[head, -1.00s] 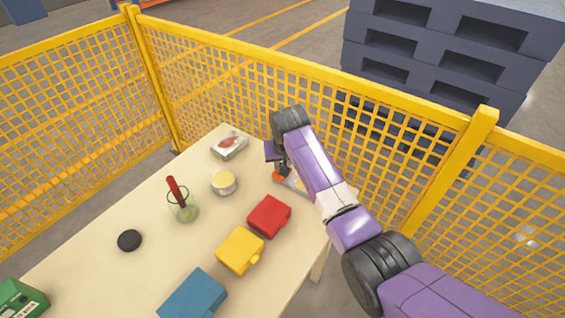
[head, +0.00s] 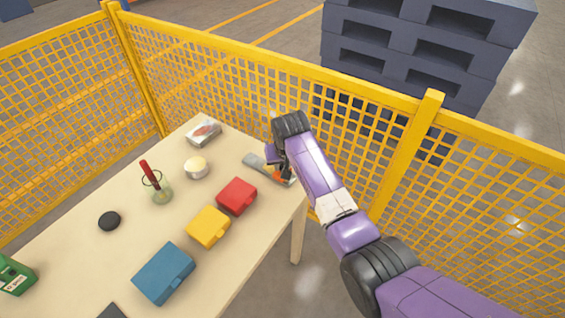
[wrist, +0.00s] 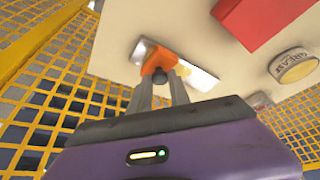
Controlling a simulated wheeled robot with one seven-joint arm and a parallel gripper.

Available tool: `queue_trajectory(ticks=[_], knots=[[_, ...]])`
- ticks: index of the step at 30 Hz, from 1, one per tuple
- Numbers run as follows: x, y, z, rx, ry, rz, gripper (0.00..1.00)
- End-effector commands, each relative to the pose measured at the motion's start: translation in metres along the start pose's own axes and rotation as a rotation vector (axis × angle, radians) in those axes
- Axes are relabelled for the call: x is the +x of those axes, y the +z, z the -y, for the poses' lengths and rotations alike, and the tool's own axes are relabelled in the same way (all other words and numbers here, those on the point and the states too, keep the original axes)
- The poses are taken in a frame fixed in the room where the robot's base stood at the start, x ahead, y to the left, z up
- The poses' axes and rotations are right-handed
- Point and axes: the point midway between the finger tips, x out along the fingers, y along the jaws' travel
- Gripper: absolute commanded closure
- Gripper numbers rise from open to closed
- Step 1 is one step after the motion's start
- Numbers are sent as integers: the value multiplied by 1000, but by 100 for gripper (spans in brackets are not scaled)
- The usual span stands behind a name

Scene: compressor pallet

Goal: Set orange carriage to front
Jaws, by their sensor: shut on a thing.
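The orange carriage (head: 277,174) sits on a light grey rail (head: 255,161) lying on the table near its right edge, beyond the red box. My gripper (head: 274,166) is at the carriage, partly hidden by my own wrist in the head view. In the wrist view the two fingers (wrist: 160,80) are shut on the orange carriage (wrist: 155,62). The rail (wrist: 200,76) shows on both sides of it there, with the longer bare stretch to the right. In the head view, bare rail shows to the left of the carriage; the right end is partly covered.
A red box (head: 236,196), yellow box (head: 208,227) and blue box (head: 163,273) line the near side. A tin (head: 196,168), a glass jar with a red-handled tool (head: 160,192), a black disc (head: 109,221) and a small tray (head: 203,132) stand farther left. Yellow mesh fencing (head: 340,135) closes the back.

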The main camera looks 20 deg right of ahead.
Motion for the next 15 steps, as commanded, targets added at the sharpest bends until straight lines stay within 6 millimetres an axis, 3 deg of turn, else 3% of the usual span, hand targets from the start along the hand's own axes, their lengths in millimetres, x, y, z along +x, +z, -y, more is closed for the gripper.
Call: queue_trajectory(ticks=[9, 10, 12, 15], knots=[[0, 2, -2, 1, 5, 8, 100], [0, 2, -2, 1, 5, 8, 71], [0, 2, -2, 2, 5, 8, 57], [0, 1, -2, 1, 4, 6, 55]])
